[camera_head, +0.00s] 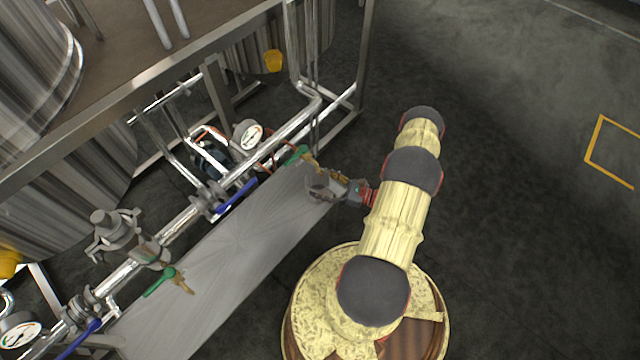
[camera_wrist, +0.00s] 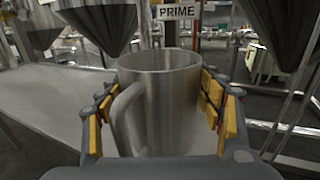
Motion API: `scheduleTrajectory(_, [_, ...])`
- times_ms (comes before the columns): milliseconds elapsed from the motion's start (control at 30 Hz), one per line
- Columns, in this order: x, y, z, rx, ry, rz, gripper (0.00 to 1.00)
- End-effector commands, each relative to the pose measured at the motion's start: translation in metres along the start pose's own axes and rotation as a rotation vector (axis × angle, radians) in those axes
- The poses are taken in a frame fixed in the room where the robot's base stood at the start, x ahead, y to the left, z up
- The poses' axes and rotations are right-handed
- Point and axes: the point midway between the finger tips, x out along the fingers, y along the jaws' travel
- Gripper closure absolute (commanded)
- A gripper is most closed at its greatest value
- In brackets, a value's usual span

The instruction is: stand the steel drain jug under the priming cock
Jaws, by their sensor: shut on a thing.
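The steel drain jug (camera_wrist: 165,100) stands upright between the yellow-padded fingers of my gripper (camera_wrist: 163,112), its handle toward the camera on the left. In the head view the jug (camera_head: 318,186) is at the far right end of the long steel shelf; I cannot tell whether it touches the shelf. My gripper (camera_head: 345,191) is shut on it from the right. A green-handled brass cock (camera_head: 311,162) is close to the jug, just beyond it. A PRIME sign (camera_wrist: 177,12) shows above and behind the jug; the cock outlet is not clear in the wrist view.
The steel shelf (camera_head: 235,235) is otherwise bare. A second green-handled cock (camera_head: 182,284) hangs at its left part. A frame post (camera_head: 364,60) stands beyond; floor at right is clear.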

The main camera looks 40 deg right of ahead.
Motion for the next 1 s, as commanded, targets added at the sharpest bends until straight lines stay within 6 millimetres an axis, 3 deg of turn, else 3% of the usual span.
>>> scheduleTrajectory(33, [0.000, 0.000, -0.002, 0.001, 0.000, 0.000, 0.63])
scheduleTrajectory(67, [0.000, 0.000, -0.003, 0.001, 0.000, 0.000, 0.33])
scheduleTrajectory(367, [0.000, 0.000, -0.002, 0.001, 0.000, 0.000, 0.16])
scheduleTrajectory(767, [0.000, 0.000, 0.003, 0.000, 0.000, 0.000, 0.15])
scheduleTrajectory(1000, [-0.037, -0.001, 0.004, 0.000, 0.000, -0.005, 0.15])
